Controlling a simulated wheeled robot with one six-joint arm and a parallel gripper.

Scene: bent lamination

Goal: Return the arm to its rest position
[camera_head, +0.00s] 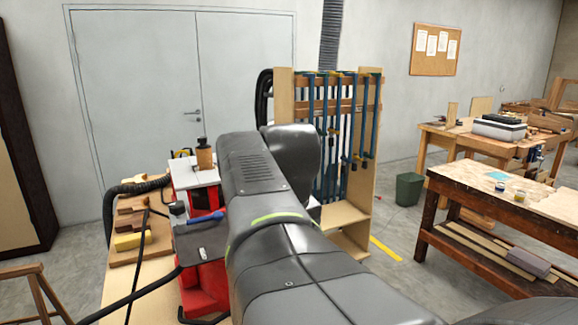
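My own dark grey arm (265,200) fills the middle of the head view. It runs from the bottom right up toward the centre, with a yellow-green band around one link. Its far end bends at a rounded joint (292,150) in front of the clamp rack. My gripper does not show; it is out of view or hidden behind the arm, so I cannot see whether it holds anything.
A clamp rack (364,200) stands behind my arm. Workbenches (462,188) stand at right, with a green bin (408,189) between. Floor is open at centre right.

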